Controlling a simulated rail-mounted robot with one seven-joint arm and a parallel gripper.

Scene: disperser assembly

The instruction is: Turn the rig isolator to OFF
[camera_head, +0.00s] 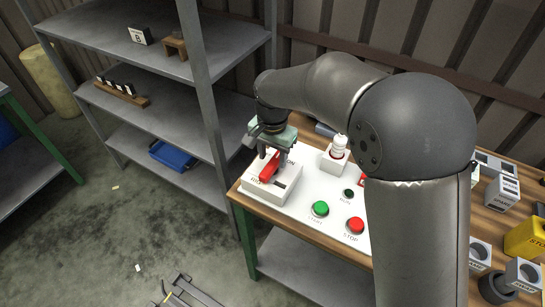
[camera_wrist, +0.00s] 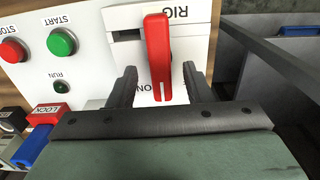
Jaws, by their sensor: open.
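The rig isolator is a white box (camera_head: 262,196) at the left end of the white panel, with a red handle (camera_head: 269,168) on its top face. In the wrist view the red handle (camera_wrist: 158,50) runs up and down the picture, its near end beside the ON label (camera_wrist: 146,88). An upside-down RIG label (camera_wrist: 178,12) is by its far end. My gripper (camera_head: 273,157) is over the box, pointing down. In the wrist view my gripper (camera_wrist: 160,72) is open, one finger on each side of the handle, with visible gaps. The OFF label cannot be made out.
On the panel are a green START button (camera_head: 320,209), a red STOP button (camera_head: 355,225) and a small RUN lamp (camera_head: 348,193). A white holder (camera_head: 335,160) stands behind the isolator. A grey shelf unit (camera_head: 208,110) is close on the left. Blocks lie at the right.

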